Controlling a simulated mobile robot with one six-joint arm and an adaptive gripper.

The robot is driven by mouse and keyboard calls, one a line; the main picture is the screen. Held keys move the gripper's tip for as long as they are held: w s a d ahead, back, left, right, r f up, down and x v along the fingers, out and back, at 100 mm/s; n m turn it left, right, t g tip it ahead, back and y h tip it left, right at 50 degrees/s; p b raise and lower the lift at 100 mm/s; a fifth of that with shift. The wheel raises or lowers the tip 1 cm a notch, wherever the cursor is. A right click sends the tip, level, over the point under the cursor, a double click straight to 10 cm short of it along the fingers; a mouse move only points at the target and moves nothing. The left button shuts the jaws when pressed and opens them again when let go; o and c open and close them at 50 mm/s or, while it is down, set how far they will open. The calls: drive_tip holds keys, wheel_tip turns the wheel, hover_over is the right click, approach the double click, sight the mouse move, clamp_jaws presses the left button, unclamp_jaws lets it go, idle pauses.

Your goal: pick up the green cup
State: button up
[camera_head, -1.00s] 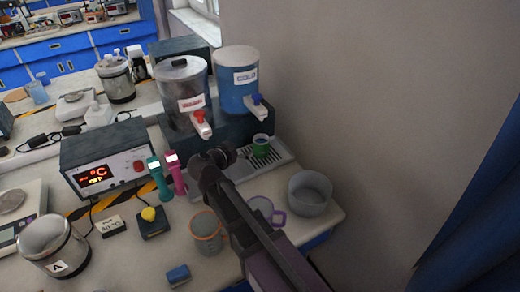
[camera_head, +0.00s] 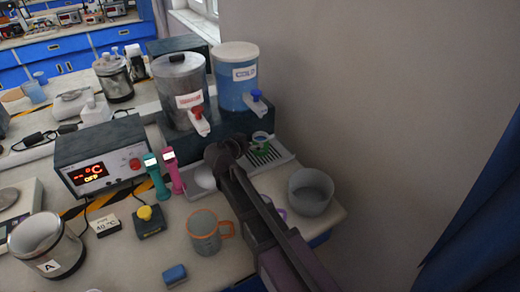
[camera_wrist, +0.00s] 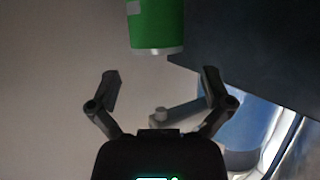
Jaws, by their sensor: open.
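The green cup (camera_head: 261,139) stands on the slatted drip tray under the blue dispenser's tap in the head view. My gripper (camera_head: 241,143) is just left of it, and my arm reaches in from the lower right. In the wrist view the green cup (camera_wrist: 157,25) shows at the top, cut off by the frame edge. There my gripper (camera_wrist: 159,80) is open and empty, with the cup beyond its fingertips and roughly centred between them.
The steel dispenser (camera_head: 181,88) and blue dispenser (camera_head: 235,78) stand behind the drip tray (camera_head: 284,155). A grey bowl (camera_head: 310,192) is at right, near the wall. A grey mug with orange trim (camera_head: 204,232) stands left of my arm. A purple-handled cup is mostly hidden behind my arm.

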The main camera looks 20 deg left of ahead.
sight(264, 136)
drive_tip(key=shift+w+d+f, duration=0.1)
drive_tip(key=shift+w+f, duration=0.1)
drive_tip(key=shift+w, duration=0.3)
drive_tip(key=shift+w, duration=0.1)
drive_tip(key=shift+b+x, duration=1.1)
drive_tip(key=shift+x, duration=1.4)
drive_tip(key=shift+d+f, duration=0.1)
drive_tip(key=shift+d, duration=0.05)
drive_tip(key=c, duration=1)
drive_tip(key=shift+c, duration=0.2)
drive_tip(key=shift+s+r+p, duration=0.3)
drive_tip(key=shift+r+p, duration=0.25)
wheel_tip(264, 136, up, 5)
drive_tip(key=p, duration=0.6)
drive_tip(key=s+d, duration=0.1)
drive_tip(key=s, duration=0.8)
drive_tip(key=s+d, duration=0.2)
drive_tip(key=s, duration=0.8)
drive_tip(key=shift+d+r, duration=0.25)
drive_tip(key=shift+r, duration=0.2)
